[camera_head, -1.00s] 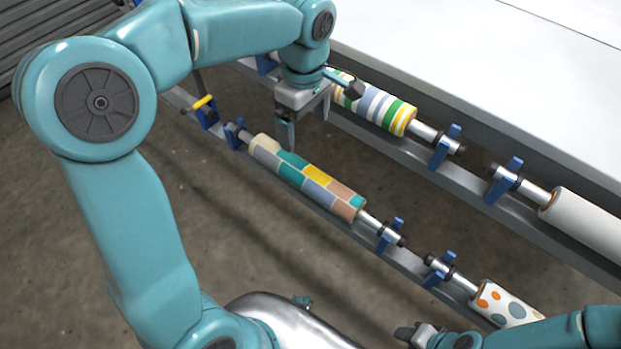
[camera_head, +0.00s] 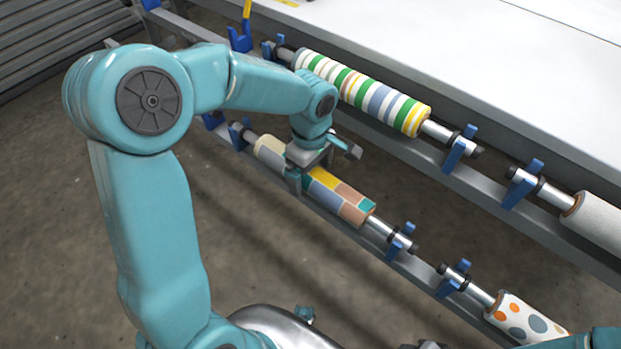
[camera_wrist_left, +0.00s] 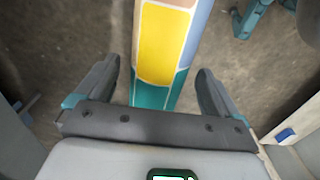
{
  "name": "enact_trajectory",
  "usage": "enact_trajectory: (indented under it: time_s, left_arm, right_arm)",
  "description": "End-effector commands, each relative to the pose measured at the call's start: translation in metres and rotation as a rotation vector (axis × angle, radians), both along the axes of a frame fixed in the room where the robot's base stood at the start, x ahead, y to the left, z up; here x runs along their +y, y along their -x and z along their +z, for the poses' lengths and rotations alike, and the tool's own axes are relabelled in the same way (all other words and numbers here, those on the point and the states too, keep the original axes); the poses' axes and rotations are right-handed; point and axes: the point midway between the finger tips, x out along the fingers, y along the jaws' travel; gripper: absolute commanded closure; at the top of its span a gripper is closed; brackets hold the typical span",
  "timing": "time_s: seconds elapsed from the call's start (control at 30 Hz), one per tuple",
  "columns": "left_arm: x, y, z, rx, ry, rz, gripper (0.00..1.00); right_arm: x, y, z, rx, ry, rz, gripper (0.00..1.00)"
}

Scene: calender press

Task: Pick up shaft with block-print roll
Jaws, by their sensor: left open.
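The block-print roll (camera_head: 350,203), with yellow, blue, teal, tan and cream blocks, lies on its metal shaft (camera_head: 379,229) in the blue holders of the near rack. My left gripper (camera_head: 308,184) is open over the middle of the roll, pointing down and hiding part of it. In the left wrist view the roll (camera_wrist_left: 168,45) runs between the two spread fingers of the left gripper (camera_wrist_left: 158,75), with a gap on each side. Only a sliver of my right gripper (camera_head: 425,345) shows at the bottom edge; its fingers cannot be made out.
A striped roll (camera_head: 368,92) lies on the far rack beside a white table (camera_head: 480,70). A white roll (camera_head: 597,220) lies further right there. A dotted roll (camera_head: 525,320) lies on the near rack at lower right. Blue holders (camera_head: 402,241) stand near the shaft ends.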

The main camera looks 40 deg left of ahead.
Motion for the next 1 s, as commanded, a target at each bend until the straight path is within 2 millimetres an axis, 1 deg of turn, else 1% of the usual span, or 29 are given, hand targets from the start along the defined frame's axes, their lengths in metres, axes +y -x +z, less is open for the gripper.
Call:
enact_trajectory:
  time_s: [0.03, 0.13, 0.37, 0.4, 0.47, 0.5, 0.57, 0.6, 0.63, 0.87, 1.0]
  left_arm:
    - [0.000, 0.000, -0.010, 0.001, 0.001, 0.001, 0.04]
    - [0.000, 0.000, -0.019, 0.000, 0.000, 0.001, 0.04]
    - [0.000, 0.000, -0.020, -0.001, 0.000, 0.001, 0.04]
    - [0.000, 0.000, -0.020, -0.001, 0.000, 0.001, 0.08]
    - [0.000, 0.000, -0.020, -0.001, 0.000, 0.001, 0.27]
    - [0.000, 0.000, -0.020, -0.001, 0.000, 0.001, 0.40]
    - [0.000, 0.000, -0.020, -0.002, 0.000, 0.001, 0.60]
    - [0.000, 0.000, -0.020, -0.002, 0.000, 0.001, 0.73]
    - [0.000, -0.001, -0.019, -0.003, 0.000, 0.001, 0.79]
    - [0.000, -0.001, -0.018, -0.003, 0.000, 0.001, 0.79]
    - [0.000, -0.001, -0.009, -0.004, -0.001, 0.001, 0.79]
  right_arm:
    - [0.000, 0.000, -0.003, 0.000, 0.000, 0.000, 0.57]
    - [0.000, 0.000, -0.005, 0.000, 0.000, 0.000, 0.57]
    - [0.000, 0.000, -0.004, 0.000, 0.000, 0.000, 0.57]
    - [0.000, 0.000, -0.004, 0.000, 0.000, 0.000, 0.57]
    - [0.000, 0.000, -0.004, 0.000, 0.000, 0.000, 0.57]
    - [0.000, 0.000, -0.004, 0.000, 0.000, 0.000, 0.57]
    - [0.000, 0.000, -0.004, 0.000, 0.000, 0.000, 0.57]
    - [0.000, 0.000, -0.004, 0.000, 0.000, 0.000, 0.57]
    - [0.000, 0.000, -0.004, 0.000, 0.000, 0.000, 0.57]
    - [0.000, 0.000, -0.004, 0.000, 0.000, 0.000, 0.57]
    - [0.000, 0.000, -0.001, 0.000, 0.000, 0.000, 0.57]
